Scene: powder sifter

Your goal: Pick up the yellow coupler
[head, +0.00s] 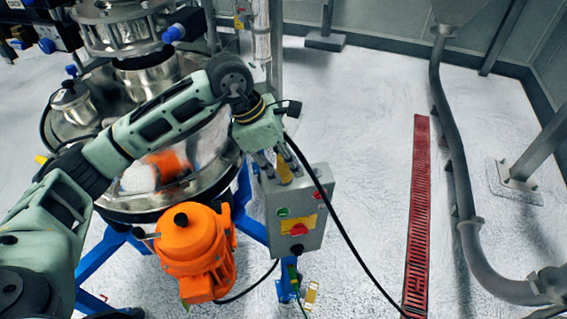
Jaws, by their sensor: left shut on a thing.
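My left arm reaches in from the left, and its gripper (282,168) points down just above the grey control box. The gripper is shut on the yellow coupler (285,173). Only a small part of the coupler shows between the fingers; the rest is hidden. I cannot tell whether the coupler touches the box below it. My right gripper is not in view.
The grey control box (276,238) has coloured buttons and a black cable. An orange motor (196,245) hangs beside the round steel sifter (222,172) on a blue frame (93,258). A red floor grate (417,220) and grey pipe (455,150) lie right. Floor between is clear.

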